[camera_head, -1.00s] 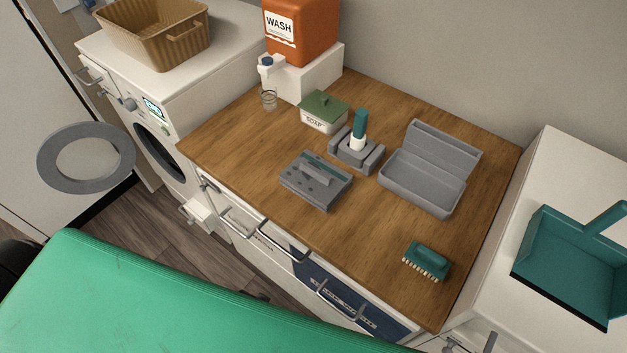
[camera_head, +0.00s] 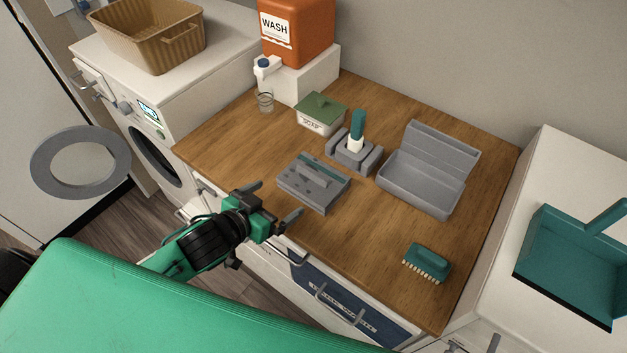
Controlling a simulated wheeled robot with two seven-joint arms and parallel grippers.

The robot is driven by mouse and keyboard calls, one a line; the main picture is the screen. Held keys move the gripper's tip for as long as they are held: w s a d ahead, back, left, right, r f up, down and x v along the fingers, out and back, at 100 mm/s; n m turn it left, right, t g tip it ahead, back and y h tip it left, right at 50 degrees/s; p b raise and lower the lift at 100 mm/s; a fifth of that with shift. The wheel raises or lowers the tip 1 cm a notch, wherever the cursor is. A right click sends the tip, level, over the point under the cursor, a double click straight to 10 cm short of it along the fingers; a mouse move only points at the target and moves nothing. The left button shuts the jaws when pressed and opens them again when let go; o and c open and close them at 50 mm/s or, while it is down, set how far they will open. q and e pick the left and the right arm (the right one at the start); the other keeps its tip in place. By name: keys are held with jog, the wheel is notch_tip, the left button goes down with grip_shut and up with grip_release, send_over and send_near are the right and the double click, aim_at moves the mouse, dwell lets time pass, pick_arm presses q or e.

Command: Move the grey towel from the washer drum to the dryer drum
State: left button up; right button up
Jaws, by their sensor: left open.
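The washer (camera_head: 152,108) stands at the left with its round grey door ring (camera_head: 80,162) swung open. Its drum opening (camera_head: 155,160) shows as a dark, narrow oval, and I cannot see inside it. No grey towel shows in this view. My left gripper (camera_head: 276,201) is open and empty, over the front edge of the wooden counter, near the grey caddy-like box. It is to the right of the drum opening and apart from it. The dryer drum cannot be made out. My right gripper is not in view.
A wicker basket (camera_head: 150,40) sits on the washer. A teal dustpan (camera_head: 570,262) lies at the right.

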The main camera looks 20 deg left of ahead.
pick_arm(q)
jog(key=p, duration=0.2)
send_near(312, 174)
jog(key=x, duration=0.4)
jog(key=shift+a+f, duration=0.15)
jog(key=shift+f, duration=0.25)
jog(key=shift+w+p, duration=0.35)
jog(key=shift+p, duration=0.05)
jog(key=p+x, duration=0.1)
jog(key=x, duration=0.3)
jog(key=shift+d+r+p, duration=0.2)
jog(key=shift+d+p, duration=0.05)
jog(key=shift+p, duration=0.15)
jog(key=shift+w+f, duration=0.15)
jog(key=shift+w, duration=0.1)
